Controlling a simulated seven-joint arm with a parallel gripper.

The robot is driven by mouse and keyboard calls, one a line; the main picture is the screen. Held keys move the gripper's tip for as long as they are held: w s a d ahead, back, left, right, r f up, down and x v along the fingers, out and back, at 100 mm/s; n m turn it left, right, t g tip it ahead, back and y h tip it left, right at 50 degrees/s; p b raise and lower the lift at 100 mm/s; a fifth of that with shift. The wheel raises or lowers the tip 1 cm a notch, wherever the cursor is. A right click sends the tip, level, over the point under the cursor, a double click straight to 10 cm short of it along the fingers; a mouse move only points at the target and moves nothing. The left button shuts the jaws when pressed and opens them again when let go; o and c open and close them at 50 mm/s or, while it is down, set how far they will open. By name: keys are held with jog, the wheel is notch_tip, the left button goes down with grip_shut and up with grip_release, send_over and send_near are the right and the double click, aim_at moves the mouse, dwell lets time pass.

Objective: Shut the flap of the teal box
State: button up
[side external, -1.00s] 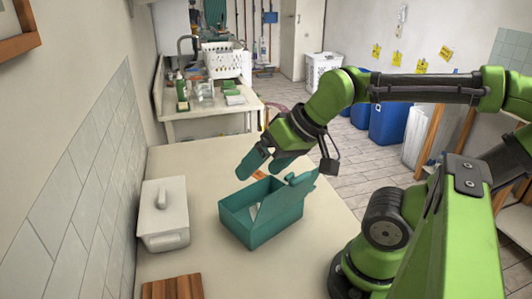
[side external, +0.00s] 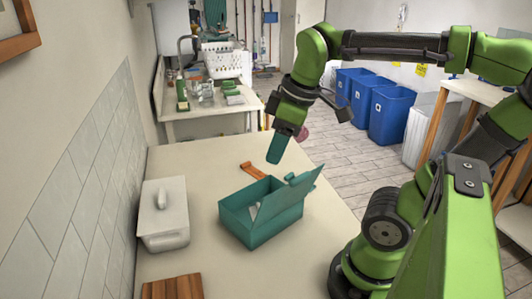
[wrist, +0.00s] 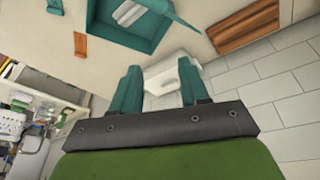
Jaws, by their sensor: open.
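The teal box (side external: 248,226) stands on the table with its top open, and a pale item lies inside it. Its teal flap (side external: 305,187) stands up and tilts outward along the right side. The box also shows at the top of the wrist view (wrist: 104,32), with part of the flap (wrist: 176,10) beside it. My gripper (side external: 276,150) is above and behind the box, pointing down, apart from the flap. In the wrist view its two teal fingers (wrist: 160,80) are spread with nothing held between them.
A white lidded container (side external: 164,226) stands left of the box. An orange-brown object (side external: 253,170) lies behind the box. A wooden board (side external: 172,288) lies at the near left edge. The table between the container and box is clear. Blue bins (side external: 390,112) stand on the floor beyond.

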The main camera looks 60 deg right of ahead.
aim_at(301, 176)
jog(key=s+d+r+n+g, duration=0.2)
jog(key=s+r+n+g, duration=0.15)
jog(key=n, duration=0.65)
jog(key=shift+n+h, duration=0.3)
jog(key=shift+s+d+f, duration=0.1)
jog(key=shift+s+f, duration=0.1)
jog(key=shift+f, duration=2.35)
jog(key=shift+s+d+f, duration=0.1)
jog(key=shift+s+f, duration=0.05)
jog(key=shift+f, duration=2.4)
